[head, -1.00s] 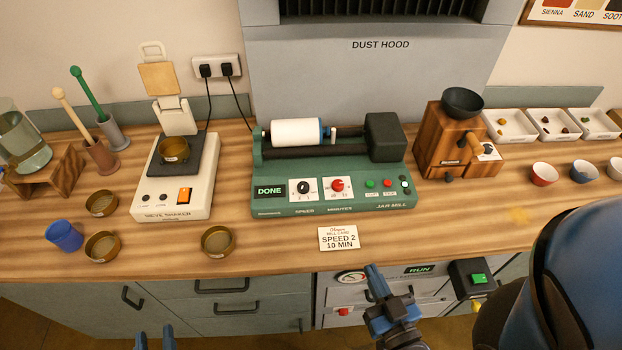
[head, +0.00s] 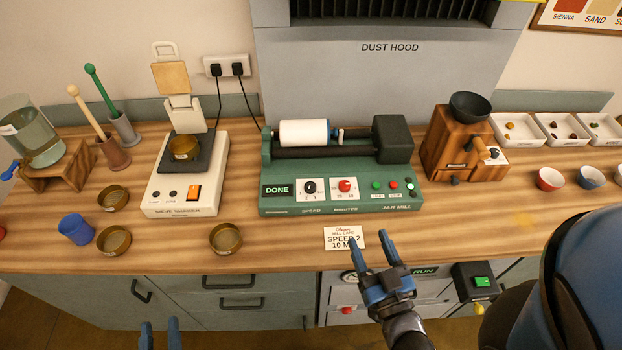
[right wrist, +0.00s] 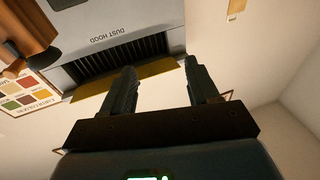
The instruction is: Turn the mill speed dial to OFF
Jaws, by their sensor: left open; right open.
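The green jar mill (head: 340,193) stands on the bench with a white jar (head: 303,132) lying on its rollers. Its display (head: 277,190) reads DONE. The black speed dial (head: 310,187) sits on a white plate just right of the display; its exact setting is too small to read. A red minutes dial (head: 344,186) is beside it. My right gripper (head: 370,242) is open and empty, in front of the mill and over the lower part of the card. Its open fingers also show in the right wrist view (right wrist: 162,88). My left gripper (head: 160,335) is open at the bottom edge.
The card (head: 344,232) reading SPEED 2, 10 MIN lies before the mill. A sieve shaker (head: 186,190) and brass sieves (head: 226,238) are to the left. A wooden grinder (head: 462,150) and small bowls (head: 550,179) are to the right. Bench in front of the mill is mostly clear.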

